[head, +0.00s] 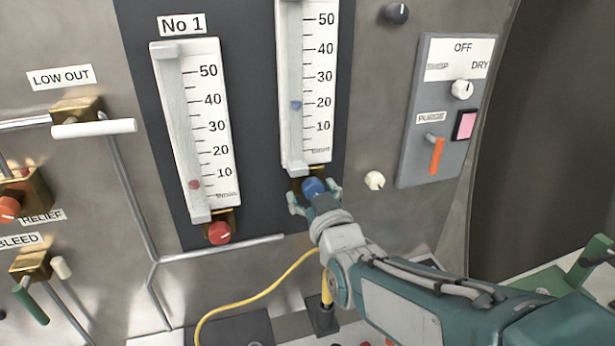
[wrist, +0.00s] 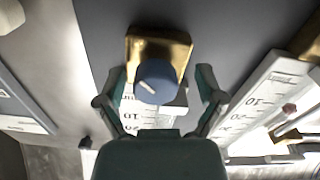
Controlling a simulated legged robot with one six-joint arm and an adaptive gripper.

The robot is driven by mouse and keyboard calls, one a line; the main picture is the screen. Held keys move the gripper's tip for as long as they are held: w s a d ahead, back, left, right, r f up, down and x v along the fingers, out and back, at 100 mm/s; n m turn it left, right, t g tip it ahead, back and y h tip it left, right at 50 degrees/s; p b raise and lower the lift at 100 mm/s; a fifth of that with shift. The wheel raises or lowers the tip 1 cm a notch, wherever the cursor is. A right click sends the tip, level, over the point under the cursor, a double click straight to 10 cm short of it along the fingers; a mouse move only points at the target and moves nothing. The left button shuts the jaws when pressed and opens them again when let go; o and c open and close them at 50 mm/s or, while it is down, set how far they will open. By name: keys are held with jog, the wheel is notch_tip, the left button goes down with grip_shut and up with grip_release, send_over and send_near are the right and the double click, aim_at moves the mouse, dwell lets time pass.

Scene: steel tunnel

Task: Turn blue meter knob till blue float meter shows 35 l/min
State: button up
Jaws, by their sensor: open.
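The blue meter knob (head: 313,187) sits on a brass block at the foot of the blue float meter (head: 310,90). The meter's blue float (head: 295,105) is a little below the 20 mark. In the wrist view the round blue knob (wrist: 155,84) has a white line on its face and sits in front of the brass block (wrist: 174,50). My gripper (head: 315,200) is open, with one finger on each side of the knob. In the wrist view (wrist: 160,97) gaps show between both fingers and the knob.
The red meter (head: 205,130), labelled No 1, stands to the left with a red knob (head: 219,232) below it. A cream knob (head: 375,180) is close on the right. A grey panel (head: 415,165) with an orange lever is farther right. A yellow hose (head: 255,297) runs below.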

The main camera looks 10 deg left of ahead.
jog(key=shift+w+a, duration=0.1)
jog(key=shift+w, duration=0.05)
jog(key=shift+d, duration=0.25)
jog(key=shift+d+r, duration=0.1)
jog(key=shift+d, duration=0.1)
jog(key=shift+c, duration=1.2)
jog(key=c, duration=0.9)
jog(key=shift+a, duration=0.15)
